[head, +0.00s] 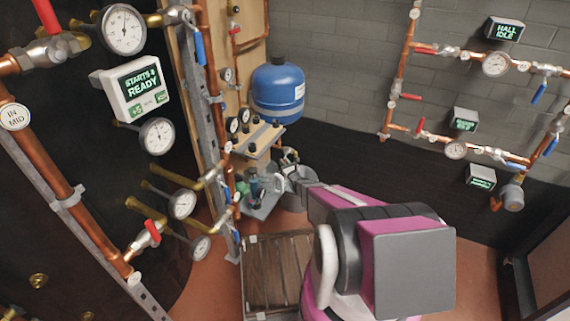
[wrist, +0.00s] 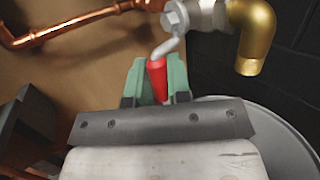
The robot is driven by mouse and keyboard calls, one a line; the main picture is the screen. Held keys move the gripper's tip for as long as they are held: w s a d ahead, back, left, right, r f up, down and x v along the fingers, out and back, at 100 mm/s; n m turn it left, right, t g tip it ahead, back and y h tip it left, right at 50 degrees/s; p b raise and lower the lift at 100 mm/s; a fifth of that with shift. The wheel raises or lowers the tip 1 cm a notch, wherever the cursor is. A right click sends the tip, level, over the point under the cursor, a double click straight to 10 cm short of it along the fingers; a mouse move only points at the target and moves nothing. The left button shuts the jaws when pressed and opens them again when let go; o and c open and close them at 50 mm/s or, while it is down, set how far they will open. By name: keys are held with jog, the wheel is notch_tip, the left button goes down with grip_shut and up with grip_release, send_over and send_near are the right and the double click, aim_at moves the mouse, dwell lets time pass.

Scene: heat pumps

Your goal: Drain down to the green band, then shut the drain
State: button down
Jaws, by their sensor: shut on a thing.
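In the wrist view, a red drain lever (wrist: 157,79) hangs from a silver valve body (wrist: 205,14), with a brass spout (wrist: 252,38) bent downward at its right. My gripper (wrist: 156,92) has its green fingertips closed around the lever's lower part. In the head view my pink and grey arm reaches toward the blue tank's foot, and the gripper is small and partly hidden there.
A grey round surface (wrist: 285,140) lies below the spout in the wrist view. Copper pipe (wrist: 75,27) runs at upper left. In the head view, a wooden slatted pallet (head: 272,274) lies left of my arm, and gauges and pipework line the left panel.

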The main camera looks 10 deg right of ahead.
dwell(0.4)
jog(key=c, duration=1.1)
grip_release()
jog(key=shift+w, duration=0.1)
